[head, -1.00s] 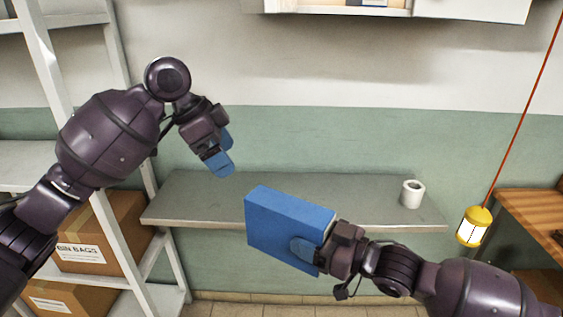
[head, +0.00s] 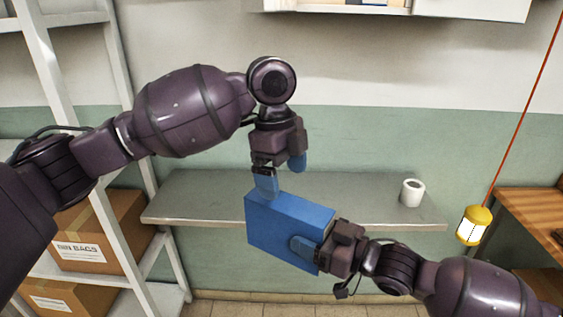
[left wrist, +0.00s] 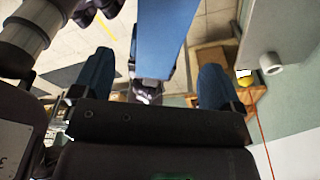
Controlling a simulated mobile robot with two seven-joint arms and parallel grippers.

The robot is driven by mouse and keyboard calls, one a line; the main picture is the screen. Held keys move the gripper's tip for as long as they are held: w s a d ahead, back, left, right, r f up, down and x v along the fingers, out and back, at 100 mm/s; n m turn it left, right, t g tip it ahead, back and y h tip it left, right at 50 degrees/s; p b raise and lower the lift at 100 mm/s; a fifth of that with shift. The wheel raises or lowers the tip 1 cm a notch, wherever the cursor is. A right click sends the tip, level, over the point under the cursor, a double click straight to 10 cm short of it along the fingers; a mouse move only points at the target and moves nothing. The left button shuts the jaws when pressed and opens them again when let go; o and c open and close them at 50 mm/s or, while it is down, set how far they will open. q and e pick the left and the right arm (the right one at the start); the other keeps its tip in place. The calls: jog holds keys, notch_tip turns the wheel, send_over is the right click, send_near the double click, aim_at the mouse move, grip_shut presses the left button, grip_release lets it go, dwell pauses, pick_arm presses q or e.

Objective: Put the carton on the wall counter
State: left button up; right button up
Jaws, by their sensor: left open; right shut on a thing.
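The carton is a blue box (head: 285,232) in the head view, held tilted in front of the wall counter. My right gripper (head: 312,247) is shut on its right end. My left gripper (head: 281,174) is open just above the carton's top edge; one blue finger overlaps the carton's upper left corner in the picture, and I cannot tell if it touches. In the left wrist view the carton (left wrist: 167,35) lies between the two open fingers. The wall counter (head: 195,197) is a grey shelf along the wall, partly hidden by the carton and my left gripper.
A white cup-like roll (head: 412,192) stands on the counter's right end. A yellow lamp (head: 474,226) hangs on a red cord beside a wooden table (head: 530,203). A white rack (head: 110,235) with cardboard boxes (head: 98,235) stands at left. The counter's left part is bare.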

aim_at(290, 216)
pick_arm(q)
jog(key=f, duration=0.3)
jog(key=d+f, duration=0.1)
jog(key=f, duration=0.5)
jog(key=shift+s+d+f, duration=0.2)
jog(key=shift+s+f, duration=0.1)
jog(key=shift+s, duration=0.05)
jog(key=shift+c, duration=0.2)
jog(key=c, duration=1)
jog(key=shift+c, duration=0.9)
pick_arm(e)
jog(key=o, duration=1.2)
